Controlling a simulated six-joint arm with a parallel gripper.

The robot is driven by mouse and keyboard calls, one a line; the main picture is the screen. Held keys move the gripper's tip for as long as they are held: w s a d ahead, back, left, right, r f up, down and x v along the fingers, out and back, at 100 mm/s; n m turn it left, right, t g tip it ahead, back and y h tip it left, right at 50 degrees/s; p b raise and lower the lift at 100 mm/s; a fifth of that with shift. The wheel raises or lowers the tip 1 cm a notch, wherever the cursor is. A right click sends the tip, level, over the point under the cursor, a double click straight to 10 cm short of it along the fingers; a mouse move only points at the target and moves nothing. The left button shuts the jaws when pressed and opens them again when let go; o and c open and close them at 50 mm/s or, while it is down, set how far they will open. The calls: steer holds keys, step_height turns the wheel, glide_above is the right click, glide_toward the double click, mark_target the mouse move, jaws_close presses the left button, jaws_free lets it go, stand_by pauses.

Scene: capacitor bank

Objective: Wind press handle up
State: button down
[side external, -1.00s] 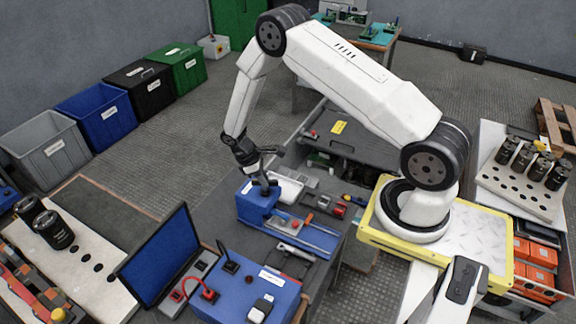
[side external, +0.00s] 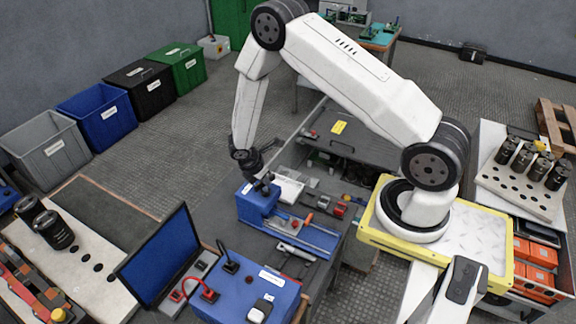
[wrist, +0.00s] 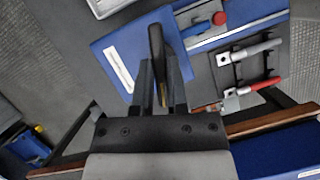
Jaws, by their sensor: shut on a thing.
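The blue press (side external: 256,207) stands on the bench in the middle of the side external view. In the wrist view its blue body (wrist: 120,62) with a white label lies around and beyond the fingers. My gripper (side external: 268,182) is just above the top of the press. In the wrist view my gripper (wrist: 164,80) is shut on the dark press handle (wrist: 156,42), a slim bar standing out between the two fingers. In the side view the handle is mostly hidden by the fingers, so its exact angle cannot be told.
Beside the press lie red-handled tools (wrist: 247,87) and a white tray (side external: 288,188). A blue box with a red cable (side external: 255,293) and an open laptop-like panel (side external: 160,255) stand in front. Crates (side external: 105,112) line the wall. The space above the bench is clear.

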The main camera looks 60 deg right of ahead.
steer(key=shift+n, duration=0.3)
steer(key=c, duration=0.6)
jaws_free()
steer(key=shift+c, duration=0.2)
steer(key=shift+r, duration=0.1)
steer(key=shift+v, duration=3.85)
